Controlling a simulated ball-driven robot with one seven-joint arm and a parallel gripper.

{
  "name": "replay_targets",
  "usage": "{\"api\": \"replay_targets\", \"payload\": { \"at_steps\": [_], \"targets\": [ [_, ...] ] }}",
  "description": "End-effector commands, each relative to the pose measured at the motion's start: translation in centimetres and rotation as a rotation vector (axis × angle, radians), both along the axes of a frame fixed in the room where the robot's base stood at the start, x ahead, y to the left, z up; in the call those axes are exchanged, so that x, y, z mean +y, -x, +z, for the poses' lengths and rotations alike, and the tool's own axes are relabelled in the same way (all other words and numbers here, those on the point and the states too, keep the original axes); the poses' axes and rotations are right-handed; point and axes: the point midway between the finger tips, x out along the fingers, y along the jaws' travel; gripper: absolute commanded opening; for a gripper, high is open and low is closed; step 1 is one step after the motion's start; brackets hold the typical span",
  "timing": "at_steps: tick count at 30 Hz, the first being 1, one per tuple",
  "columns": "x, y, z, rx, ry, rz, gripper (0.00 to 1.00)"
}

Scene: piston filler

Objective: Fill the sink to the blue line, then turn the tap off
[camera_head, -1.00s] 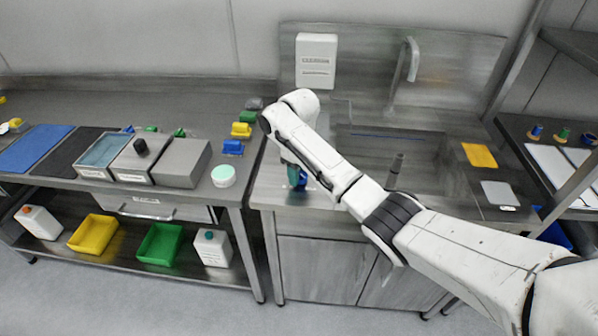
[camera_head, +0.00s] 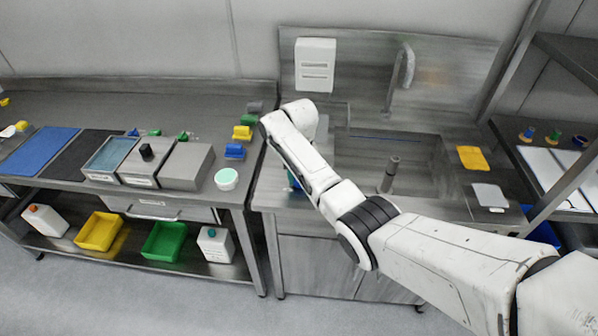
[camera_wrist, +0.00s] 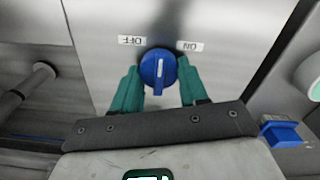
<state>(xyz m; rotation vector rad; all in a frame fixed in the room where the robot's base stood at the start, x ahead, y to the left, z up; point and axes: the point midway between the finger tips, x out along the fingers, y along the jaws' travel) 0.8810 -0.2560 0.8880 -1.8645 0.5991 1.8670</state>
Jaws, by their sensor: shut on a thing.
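The blue tap knob (camera_wrist: 157,65) sits on a steel panel in the wrist view, between an OFF label (camera_wrist: 132,40) at left and an ON label (camera_wrist: 190,46) at right, both upside down. Its white mark runs roughly vertically, between the labels. My gripper (camera_wrist: 158,75) has its teal fingers shut on the knob, one on each side. In the head view my arm hides most of it. The steel sink basin (camera_head: 365,158) lies right of my gripper, with the blue line (camera_head: 385,138) on its back wall. The spout (camera_head: 402,65) is above. I cannot make out the water level.
A grey upright pipe (camera_head: 390,175) stands in the sink. A yellow sheet (camera_head: 472,158) and a grey pad (camera_head: 490,196) lie right of it. The left bench holds boxes, a round teal-topped tub (camera_head: 227,179) and colored blocks. A white dispenser (camera_head: 315,65) hangs behind.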

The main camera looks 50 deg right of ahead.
Motion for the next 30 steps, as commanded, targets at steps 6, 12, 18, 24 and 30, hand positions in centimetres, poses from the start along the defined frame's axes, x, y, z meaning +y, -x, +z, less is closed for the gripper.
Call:
{"api": "replay_targets", "payload": {
  "at_steps": [6, 12, 18, 24, 30],
  "targets": [
    [0.04, 0.01, 0.11, 0.000, -0.001, -0.204, 0.13],
    [-0.02, 0.06, 0.09, 0.000, 0.000, -0.392, 0.13],
    [-0.07, 0.09, 0.07, -0.002, 0.000, -0.562, 0.13],
    [-0.14, 0.15, 0.05, -0.002, 0.000, -0.695, 0.13],
    [-0.14, 0.18, 0.04, -0.001, 0.001, -0.779, 0.13]
  ]
}}
